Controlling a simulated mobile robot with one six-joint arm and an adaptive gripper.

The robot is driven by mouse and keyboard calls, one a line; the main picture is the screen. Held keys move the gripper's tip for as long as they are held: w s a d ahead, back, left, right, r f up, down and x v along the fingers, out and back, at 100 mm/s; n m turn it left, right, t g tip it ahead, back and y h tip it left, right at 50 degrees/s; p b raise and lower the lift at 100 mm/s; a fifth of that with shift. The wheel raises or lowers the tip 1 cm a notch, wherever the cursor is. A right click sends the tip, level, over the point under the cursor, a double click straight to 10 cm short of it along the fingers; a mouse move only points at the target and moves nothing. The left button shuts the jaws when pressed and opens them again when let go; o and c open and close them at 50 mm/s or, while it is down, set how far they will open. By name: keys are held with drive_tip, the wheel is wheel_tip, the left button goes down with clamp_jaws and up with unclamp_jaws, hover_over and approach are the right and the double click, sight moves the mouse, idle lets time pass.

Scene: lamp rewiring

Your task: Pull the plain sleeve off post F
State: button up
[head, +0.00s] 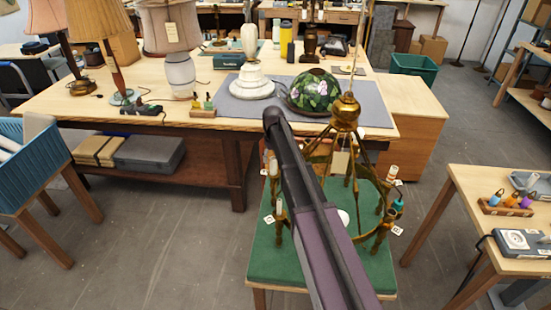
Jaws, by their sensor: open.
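A brass chandelier (346,112) stands on a green-topped table (265,268) in the middle of the head view. Several posts ring its lower frame, with small white tags beside some. A pale sleeve stands on the back right post (392,173), and a green piece sits on the right post (397,205). A pale sleeve (279,207) shows on the left side. The tag letters are too small to read, so I cannot tell which post is F. My dark arm crosses in front of the chandelier and hides part of it. My gripper is not in view.
Behind is a long wooden bench (70,100) with lamps, a grey mat (250,110) and a stained-glass shade (315,92). A side table (470,200) at right holds a bottle rack (505,203) and a grey device (520,243). A blue bin (25,170) stands at left. Floor between is clear.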

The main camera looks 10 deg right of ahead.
drive_tip(key=shift+f+b, duration=1.7)
drive_tip(key=shift+f, duration=0.3)
clamp_jaws()
drive_tip(key=shift+r, duration=0.15)
drive_tip(key=shift+r+p, duration=0.9)
drive_tip(key=shift+p, duration=0.15)
wheel_tip(320, 180, up, 8)
drive_tip(key=p, duration=0.8)
